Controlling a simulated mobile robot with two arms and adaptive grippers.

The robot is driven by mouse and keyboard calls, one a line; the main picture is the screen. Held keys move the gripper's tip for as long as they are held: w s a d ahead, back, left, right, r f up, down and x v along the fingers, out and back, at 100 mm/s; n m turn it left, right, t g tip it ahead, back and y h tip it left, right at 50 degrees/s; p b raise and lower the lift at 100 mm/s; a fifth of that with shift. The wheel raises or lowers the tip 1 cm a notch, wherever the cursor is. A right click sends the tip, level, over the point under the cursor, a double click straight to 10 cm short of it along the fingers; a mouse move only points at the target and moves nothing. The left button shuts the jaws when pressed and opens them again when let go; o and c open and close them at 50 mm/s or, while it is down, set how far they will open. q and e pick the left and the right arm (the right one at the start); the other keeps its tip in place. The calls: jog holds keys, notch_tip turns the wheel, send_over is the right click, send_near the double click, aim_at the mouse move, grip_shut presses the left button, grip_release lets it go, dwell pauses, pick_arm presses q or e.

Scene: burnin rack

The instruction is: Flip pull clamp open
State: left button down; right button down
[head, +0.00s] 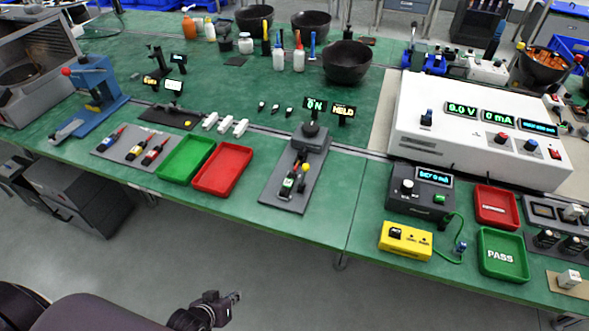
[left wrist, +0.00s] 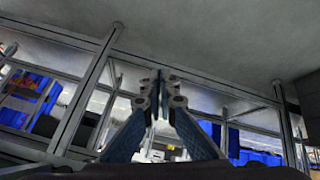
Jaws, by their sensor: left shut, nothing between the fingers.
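A fixture on a grey plate (head: 283,194) stands on the green bench, mid-picture in the head view. It carries a small clamp-like part (head: 290,184) with green and yellow pieces and a yellow knob (head: 305,168). I cannot tell whether this clamp is open or closed. Lit signs behind it read "ON" (head: 315,104) and, apparently, "HELD" (head: 343,110). My left gripper (head: 234,297) is low in front of the bench, well apart from the fixture. In the left wrist view its fingers (left wrist: 161,77) meet with nothing between them. My right gripper is not in view.
A green tray (head: 207,147) and a red tray (head: 246,152) lie left of the fixture. A blue press (head: 92,83) stands further left. A white power unit (head: 474,150), yellow box (head: 406,246) and PASS tray (head: 523,240) stand right. The bench's front edge lies between my left gripper and the fixture.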

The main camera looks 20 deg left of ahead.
pick_arm(q)
jog(key=w+d+r+n+t, duration=0.1)
jog(key=w+r, duration=0.1)
jog(key=r, duration=0.4)
jog(key=w+d+r+t+h, duration=0.1)
jog(key=w+r, duration=0.2)
jog(key=r, duration=0.2)
jog(key=w+d+r+n+t, duration=0.1)
jog(key=w+r, duration=0.1)
jog(key=r, duration=0.4)
notch_tip(320, 180, up, 20)
jog(key=r+n+t+h+p, duration=0.1)
jog(key=n+t+h+p, duration=0.2)
jog(key=n+t+h, duration=0.15)
send_over(304, 176)
jog(key=s+a, duration=0.4)
jog(key=a, duration=0.2)
jog(key=shift+w+d+f+t+y, duration=0.15)
jog(key=shift+d+f+t+y, duration=0.15)
jog(key=shift+d, duration=0.25)
jog(key=shift+w+d+f+t+y, duration=0.1)
jog(key=shift+w+d+f+t, duration=0.05)
jog(key=shift+d+f, duration=0.35)
jog(key=shift+w+d+f, duration=0.2)
jog(key=shift+d, duration=0.5)
jog(key=shift+p, duration=0.35)
jog(key=shift+d+r+p, duration=0.15)
jog(key=shift+d+p, duration=0.15)
jog(key=shift+p, duration=0.2)
